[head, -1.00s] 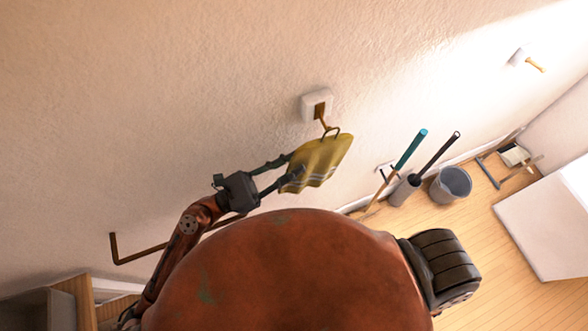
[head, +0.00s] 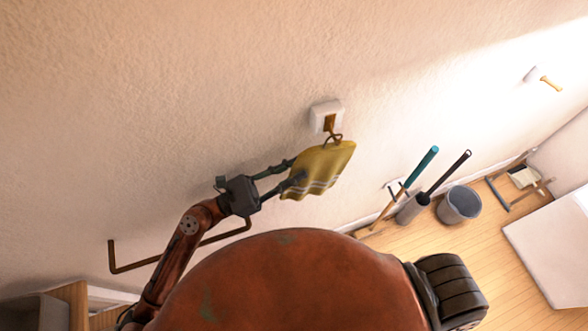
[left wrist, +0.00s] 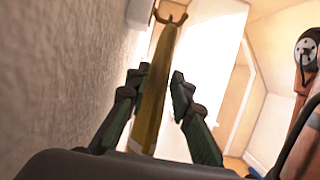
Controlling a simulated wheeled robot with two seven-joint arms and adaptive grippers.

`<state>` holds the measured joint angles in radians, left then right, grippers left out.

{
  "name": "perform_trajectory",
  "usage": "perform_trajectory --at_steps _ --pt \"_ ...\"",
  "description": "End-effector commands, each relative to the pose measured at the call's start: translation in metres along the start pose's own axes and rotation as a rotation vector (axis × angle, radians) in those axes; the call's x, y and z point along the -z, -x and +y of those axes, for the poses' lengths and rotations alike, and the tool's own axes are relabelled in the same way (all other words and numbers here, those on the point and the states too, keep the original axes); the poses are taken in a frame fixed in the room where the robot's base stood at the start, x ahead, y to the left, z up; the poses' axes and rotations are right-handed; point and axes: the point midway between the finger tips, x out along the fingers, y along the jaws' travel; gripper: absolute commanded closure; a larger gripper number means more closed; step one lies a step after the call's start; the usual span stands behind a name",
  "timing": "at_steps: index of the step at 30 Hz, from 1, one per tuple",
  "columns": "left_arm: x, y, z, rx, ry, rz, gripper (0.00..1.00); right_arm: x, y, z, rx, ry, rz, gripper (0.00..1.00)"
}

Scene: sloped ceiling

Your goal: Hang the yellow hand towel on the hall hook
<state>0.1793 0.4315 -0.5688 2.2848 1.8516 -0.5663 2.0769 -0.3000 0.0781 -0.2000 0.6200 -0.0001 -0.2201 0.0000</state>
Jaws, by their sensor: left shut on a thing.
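The yellow hand towel (head: 322,165), with pale stripes near its lower edge, hangs beside the wall with a dark loop at its top. The hall hook (head: 329,123) is brown on a white wall plate (head: 326,110). The loop overlaps the hook's lower end in the head view; I cannot tell whether it is over the hook. My left gripper (head: 293,171) is shut on the towel from the left, below the hook. In the left wrist view the towel (left wrist: 153,95) shows edge-on between the fingers (left wrist: 156,82), with a brown forked end above it. My right gripper is out of view.
A brown wall rail (head: 180,256) runs behind my left arm. At right stand a teal-handled tool (head: 418,168), a dark holder with a handle (head: 412,208), a grey bucket (head: 460,204) and a small frame (head: 520,182). Another wall fitting (head: 541,78) is at upper right.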

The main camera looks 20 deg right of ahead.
Motion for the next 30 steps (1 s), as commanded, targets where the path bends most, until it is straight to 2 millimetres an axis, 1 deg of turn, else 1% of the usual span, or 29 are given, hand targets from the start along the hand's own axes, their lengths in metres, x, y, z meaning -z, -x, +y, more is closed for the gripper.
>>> perform_trajectory --at_steps 14,15,23,30 --pt "-0.0007 -0.0003 -0.0001 0.000 0.000 -0.001 1.00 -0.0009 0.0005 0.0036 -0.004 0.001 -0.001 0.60" --pt "-0.0007 -0.0003 -0.0001 0.000 0.000 -0.001 0.78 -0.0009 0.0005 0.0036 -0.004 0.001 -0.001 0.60" --pt "-0.0005 -0.0002 -0.0001 0.000 0.000 -0.001 0.60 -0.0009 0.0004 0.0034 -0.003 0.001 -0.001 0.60" --pt "0.0005 0.0001 0.0000 0.000 0.000 0.001 0.58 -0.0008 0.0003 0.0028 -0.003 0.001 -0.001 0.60"
